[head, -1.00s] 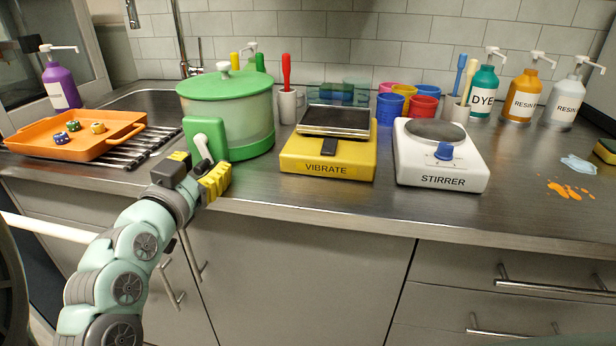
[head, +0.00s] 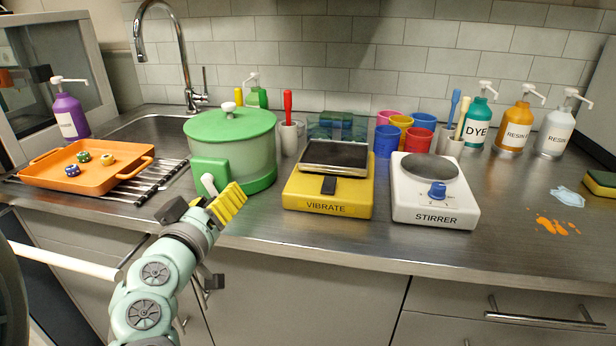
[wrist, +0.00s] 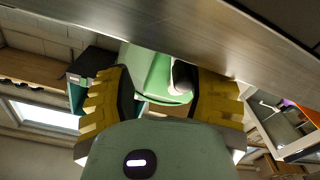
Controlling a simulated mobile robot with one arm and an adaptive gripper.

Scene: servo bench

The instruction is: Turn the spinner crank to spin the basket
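The spinner (head: 235,150) is a round pot with a green lid, a clear wall and a green base, at the back left of the counter. A green box on its front carries the crank, whose pale handle (head: 208,184) points down toward my gripper. My gripper (head: 204,205) is open just in front of and below the handle, its yellow-padded fingers spread. In the wrist view my gripper (wrist: 162,95) shows a gap between the fingers, with the pale handle (wrist: 182,78) seen through it, nearer the right finger. I cannot tell whether they touch. The basket inside is not clearly visible.
A yellow VIBRATE unit (head: 325,208) stands right of the spinner, then a white STIRRER (head: 432,217). The counter's front edge (head: 330,255) runs below my gripper.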

